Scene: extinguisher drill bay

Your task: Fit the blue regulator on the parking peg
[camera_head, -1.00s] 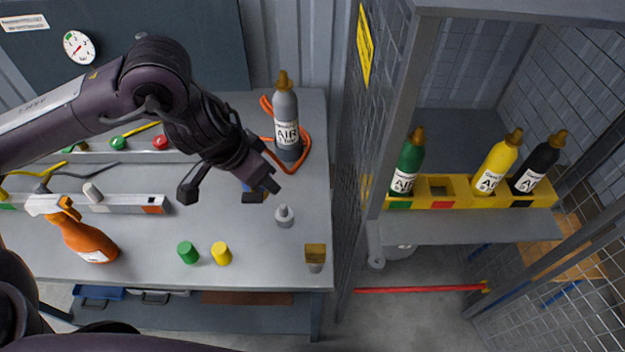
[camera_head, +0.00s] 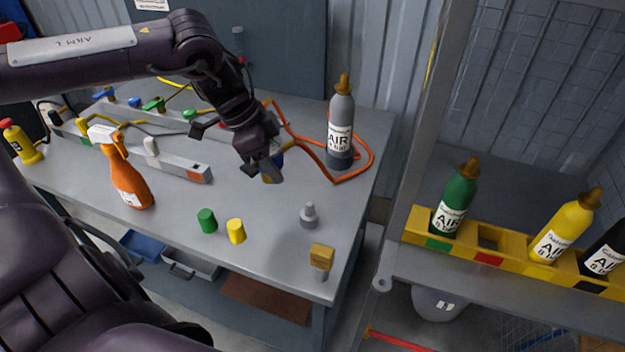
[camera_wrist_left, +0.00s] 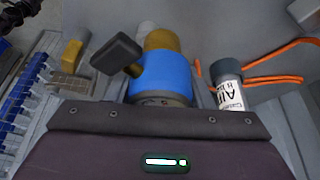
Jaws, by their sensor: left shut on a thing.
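My left gripper (camera_head: 270,168) is shut on the blue regulator (camera_wrist_left: 162,76) and holds it over the bench, left of the grey bottle. The regulator has a blue body, a brass end and a black knob; in the head view the gripper mostly hides it. A short grey peg with a narrow tip (camera_head: 309,216) stands upright on the bench, right of and nearer than the gripper, apart from the regulator. I cannot tell for sure that it is the parking peg. Another grey post (camera_head: 321,275) carries a brass block (camera_head: 322,253) near the front corner. My right gripper is out of view.
The grey AIR bottle (camera_head: 340,130) stands at the back right with an orange hose (camera_head: 357,175) around it. Green (camera_head: 207,220) and yellow (camera_head: 236,231) caps and an orange spray bottle (camera_head: 130,180) stand left of the peg. A yellow rack (camera_head: 418,231) holds several bottles at right.

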